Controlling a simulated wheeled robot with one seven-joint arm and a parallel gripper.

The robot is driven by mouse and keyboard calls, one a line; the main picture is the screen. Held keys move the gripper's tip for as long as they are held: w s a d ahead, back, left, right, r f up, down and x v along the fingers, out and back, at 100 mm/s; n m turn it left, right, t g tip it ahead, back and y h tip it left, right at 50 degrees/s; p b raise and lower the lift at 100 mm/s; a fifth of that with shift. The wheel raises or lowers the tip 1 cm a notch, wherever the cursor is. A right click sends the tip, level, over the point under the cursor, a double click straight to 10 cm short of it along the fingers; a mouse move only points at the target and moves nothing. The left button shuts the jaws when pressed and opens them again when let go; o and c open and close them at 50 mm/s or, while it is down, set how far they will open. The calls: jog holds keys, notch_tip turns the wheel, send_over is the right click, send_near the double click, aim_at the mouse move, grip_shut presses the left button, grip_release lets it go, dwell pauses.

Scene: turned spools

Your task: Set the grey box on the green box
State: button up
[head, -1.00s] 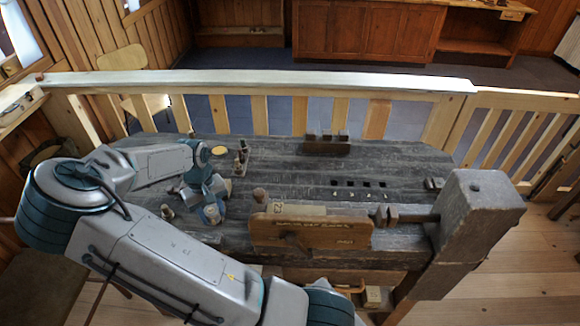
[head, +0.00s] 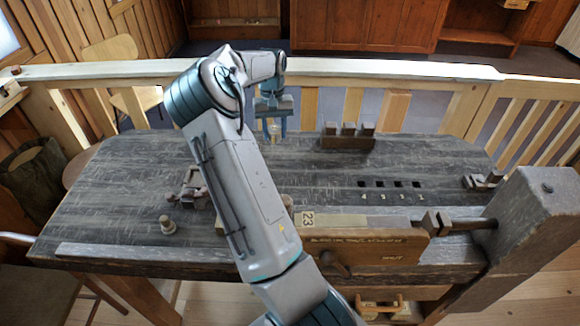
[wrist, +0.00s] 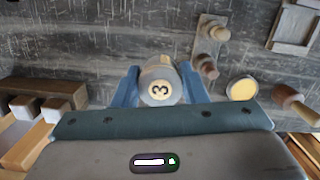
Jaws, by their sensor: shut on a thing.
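My gripper (wrist: 160,90) is shut on a grey, rounded piece (wrist: 160,72) with a pale round label marked 3. In the wrist view the blue fingers sit on both sides of it. In the head view my gripper (head: 271,128) is over the back of the dark workbench, with a small yellowish part showing between the fingers. I cannot tell whether the held piece touches the bench. I cannot make out any clear grey box or green box in either view.
A wooden block (head: 347,141) with three upright pieces stands at the back of the bench (head: 120,190). A yellow disc (wrist: 242,89) and wooden handle (wrist: 297,103) lie right of my gripper. A vise (head: 370,246) fills the front right.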

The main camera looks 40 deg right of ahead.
send_over(310, 175)
jog(key=f, duration=0.6)
jog(key=shift+w+f, duration=0.25)
jog(key=shift+f, duration=2.15)
jog(key=shift+f+p, duration=0.1)
jog(key=shift+p, duration=0.3)
jog(key=o, duration=0.9)
jog(key=shift+o, duration=0.2)
